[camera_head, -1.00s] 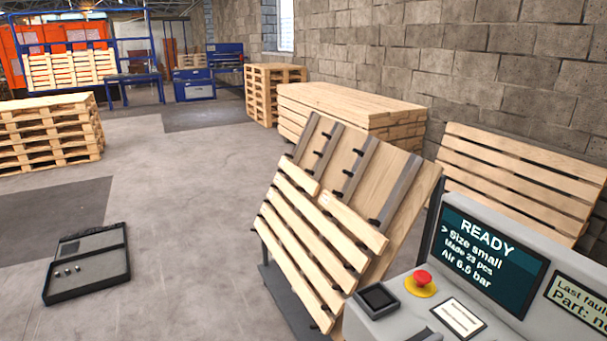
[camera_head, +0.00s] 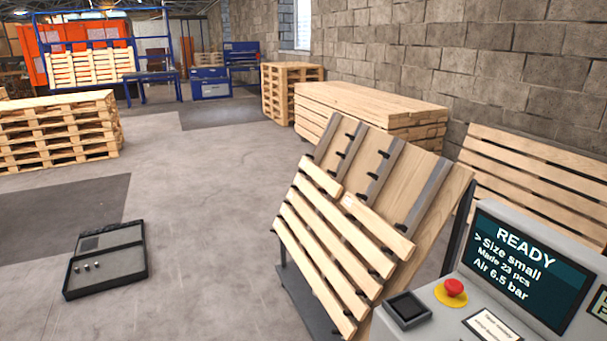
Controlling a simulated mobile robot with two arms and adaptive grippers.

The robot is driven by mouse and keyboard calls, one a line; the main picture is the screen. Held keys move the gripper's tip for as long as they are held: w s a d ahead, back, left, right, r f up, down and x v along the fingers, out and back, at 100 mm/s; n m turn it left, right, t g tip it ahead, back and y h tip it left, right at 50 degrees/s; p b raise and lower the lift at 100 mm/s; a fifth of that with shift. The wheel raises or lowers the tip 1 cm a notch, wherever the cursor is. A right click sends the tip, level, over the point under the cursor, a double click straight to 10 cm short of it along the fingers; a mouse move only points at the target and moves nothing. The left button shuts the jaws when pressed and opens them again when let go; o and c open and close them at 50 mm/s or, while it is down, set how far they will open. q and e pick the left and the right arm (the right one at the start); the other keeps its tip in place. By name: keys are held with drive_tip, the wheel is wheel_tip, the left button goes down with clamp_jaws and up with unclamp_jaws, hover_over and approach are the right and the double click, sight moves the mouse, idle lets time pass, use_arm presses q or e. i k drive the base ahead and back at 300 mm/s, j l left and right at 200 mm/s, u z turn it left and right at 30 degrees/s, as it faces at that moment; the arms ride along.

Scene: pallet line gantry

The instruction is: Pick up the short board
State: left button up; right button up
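A tilted wooden rack (camera_head: 452,182) with grey rails and black pegs stands right of centre and holds several slats in sloping rows. The top row shows two pieces shorter than the rows below. One is a short board (camera_head: 378,224) at the lower right, with a small pale mark at its upper end. The other is a piece (camera_head: 320,175) at the upper left. Their ends meet or nearly meet, and I cannot tell whether they overlap. Neither of my grippers is in view.
A control console with a READY screen (camera_head: 530,255) and red stop button (camera_head: 453,287) stands at the lower right, close to the rack. A grey tray (camera_head: 106,262) lies on the floor at left. Pallet stacks (camera_head: 60,132) stand further back. The floor between is clear.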

sight(335, 188)
drive_tip(key=i+j+u, duration=0.15)
drive_tip(key=i+j, duration=0.15)
drive_tip(key=i+j+u, duration=0.15)
drive_tip(key=i+j, duration=0.15)
drive_tip(key=i, duration=0.25)
drive_tip(key=i+j+u, duration=0.15)
drive_tip(key=i, duration=0.3)
drive_tip(key=i+j+u, duration=0.15)
drive_tip(key=i, duration=0.3)
drive_tip(key=i+z, duration=0.2)
drive_tip(key=i, duration=0.3)
drive_tip(key=i+j+z, duration=0.15)
drive_tip(key=i, duration=0.3)
